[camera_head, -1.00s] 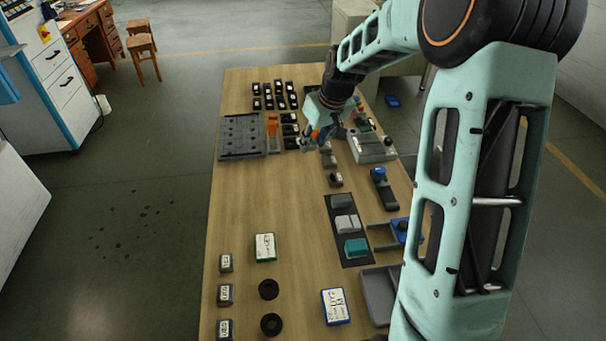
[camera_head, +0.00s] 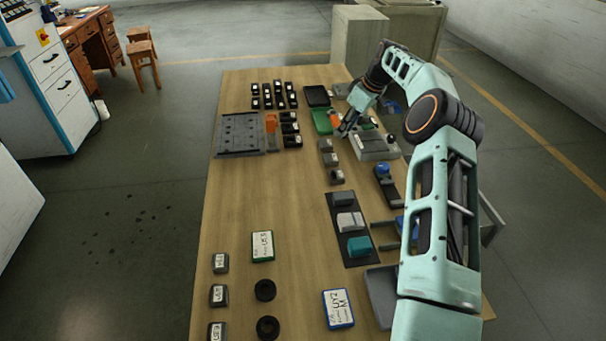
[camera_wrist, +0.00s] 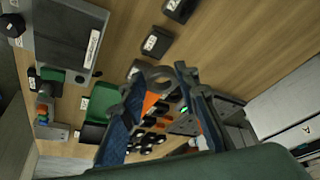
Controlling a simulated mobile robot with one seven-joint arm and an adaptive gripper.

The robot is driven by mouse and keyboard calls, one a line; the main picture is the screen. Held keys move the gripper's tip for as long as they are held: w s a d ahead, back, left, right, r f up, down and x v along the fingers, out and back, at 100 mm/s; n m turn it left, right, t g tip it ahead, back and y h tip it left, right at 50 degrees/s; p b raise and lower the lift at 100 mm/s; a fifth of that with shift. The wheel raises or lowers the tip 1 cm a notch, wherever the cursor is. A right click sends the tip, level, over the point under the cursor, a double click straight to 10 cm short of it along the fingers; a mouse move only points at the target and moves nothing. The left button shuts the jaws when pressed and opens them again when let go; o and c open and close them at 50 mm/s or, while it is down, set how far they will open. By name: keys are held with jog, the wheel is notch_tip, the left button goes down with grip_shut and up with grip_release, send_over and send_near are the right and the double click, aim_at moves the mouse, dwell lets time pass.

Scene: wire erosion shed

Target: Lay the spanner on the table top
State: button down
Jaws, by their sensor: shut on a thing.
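My gripper (camera_head: 343,128) is over the far right part of the wooden table top (camera_head: 265,190). In the wrist view my gripper (camera_wrist: 157,88) has blue-padded fingers shut on the grey spanner (camera_wrist: 159,74). The spanner's ring-like end shows between and beyond the fingertips; the rest of it is hidden by the fingers. In the head view the spanner is too small to make out. The wrist view shows wood behind the spanner, and I cannot tell how high it is held.
A green tray (camera_head: 321,120) lies left of my gripper, with a black tray (camera_head: 317,95) behind it. A grey box with a knob (camera_head: 375,146) is close to the right. Small grey blocks (camera_head: 327,146) stand in front. The table's middle left is clear.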

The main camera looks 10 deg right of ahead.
jog(key=s+a+f, duration=0.2)
jog(key=a+f, duration=0.1)
jog(key=s+a+f, duration=0.1)
jog(key=a+f, duration=0.1)
jog(key=a, duration=0.2)
jog(key=s+a+f, duration=0.2)
jog(key=a+f, duration=0.1)
jog(key=a, duration=0.1)
jog(key=shift+s+a+f+b, duration=0.1)
jog(key=shift+s+f+b, duration=0.2)
jog(key=shift+f, duration=0.05)
jog(key=shift+s+a+f, duration=0.15)
jog(key=shift+a+f, duration=0.1)
jog(key=shift+f, duration=0.05)
jog(key=f, duration=0.3)
jog(key=shift+s+a+f, duration=0.1)
jog(key=shift+s+a, duration=0.05)
jog(key=shift+a, duration=0.15)
jog(key=shift+f, duration=0.3)
